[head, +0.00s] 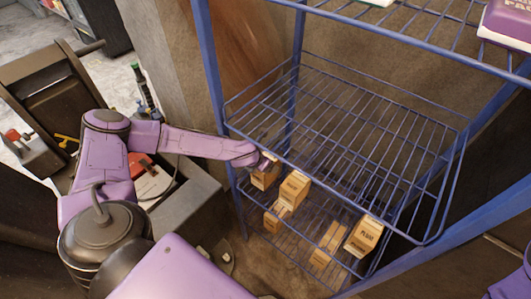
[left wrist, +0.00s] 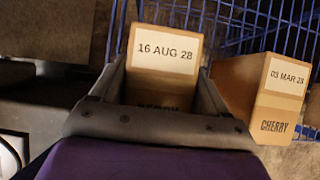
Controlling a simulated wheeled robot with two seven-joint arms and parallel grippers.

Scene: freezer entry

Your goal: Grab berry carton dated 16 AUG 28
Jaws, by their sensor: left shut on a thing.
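A tan carton labelled 16 AUG 28 (left wrist: 164,52) sits between the fingers of my left gripper (left wrist: 160,85) in the left wrist view. The lower word on its front is partly hidden by the gripper and looks like BERRY. In the head view my left gripper (head: 268,163) is at the left end of the blue wire rack, shut on this carton (head: 264,180). I cannot tell whether the carton still touches the shelf. My right gripper is not in view.
A CHERRY carton (left wrist: 262,88) stands close on the right, its label reading 03 MAR with an unclear year. Other cartons, including a PLUM one (head: 364,236), stand on the lower level. The wire shelf (head: 370,110) above is empty. A blue post (head: 212,80) is near my left arm.

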